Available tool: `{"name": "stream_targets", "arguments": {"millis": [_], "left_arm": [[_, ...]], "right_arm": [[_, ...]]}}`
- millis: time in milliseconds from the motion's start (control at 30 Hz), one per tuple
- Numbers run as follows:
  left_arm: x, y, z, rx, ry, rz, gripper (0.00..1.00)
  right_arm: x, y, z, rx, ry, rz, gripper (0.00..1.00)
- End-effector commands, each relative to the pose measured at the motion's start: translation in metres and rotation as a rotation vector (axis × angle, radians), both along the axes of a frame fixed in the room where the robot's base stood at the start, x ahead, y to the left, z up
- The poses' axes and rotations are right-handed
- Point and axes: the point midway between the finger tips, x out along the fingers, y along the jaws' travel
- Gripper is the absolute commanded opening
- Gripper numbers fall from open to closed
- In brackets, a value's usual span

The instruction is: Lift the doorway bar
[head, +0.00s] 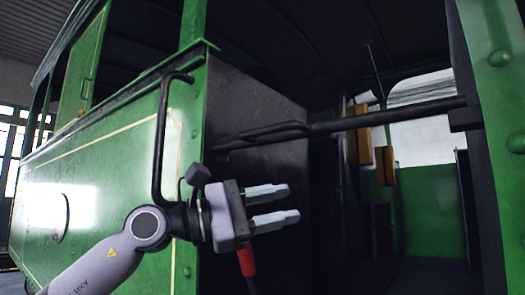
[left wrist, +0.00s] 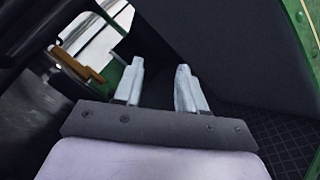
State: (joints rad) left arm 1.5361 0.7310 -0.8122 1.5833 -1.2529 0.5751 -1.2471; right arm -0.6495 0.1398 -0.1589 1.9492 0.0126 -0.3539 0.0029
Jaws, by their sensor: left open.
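The doorway bar (head: 365,119) is a dark bar running across the tram's doorway in the head view. Its left end is at the dark inner panel and its right end at the door post. My left gripper (head: 278,205) is open and empty, below the bar's left part and in front of the dark panel, with its fingers pointing right. It does not touch the bar. In the left wrist view both fingers (left wrist: 159,90) stand apart with nothing between them. My right gripper is not in view.
A dark vertical handrail (head: 160,140) on the green tram side (head: 110,180) stands close to my left wrist. A green post (head: 500,85) bounds the doorway on the right. Wooden boxes (head: 385,165) hang inside. The doorway below the bar looks open.

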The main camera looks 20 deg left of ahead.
Motion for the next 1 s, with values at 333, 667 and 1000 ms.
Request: {"name": "stream_targets", "arguments": {"millis": [333,667,1000], "left_arm": [[-0.033,0.06,0.097,0.356,-0.422,0.312,0.4],[-0.03,0.064,0.12,0.426,-0.492,0.379,0.4],[0.004,0.031,0.128,0.422,-0.491,0.378,0.4]], "right_arm": [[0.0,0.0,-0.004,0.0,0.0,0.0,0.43],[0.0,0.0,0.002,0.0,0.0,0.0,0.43],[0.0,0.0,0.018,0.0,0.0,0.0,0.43]]}}
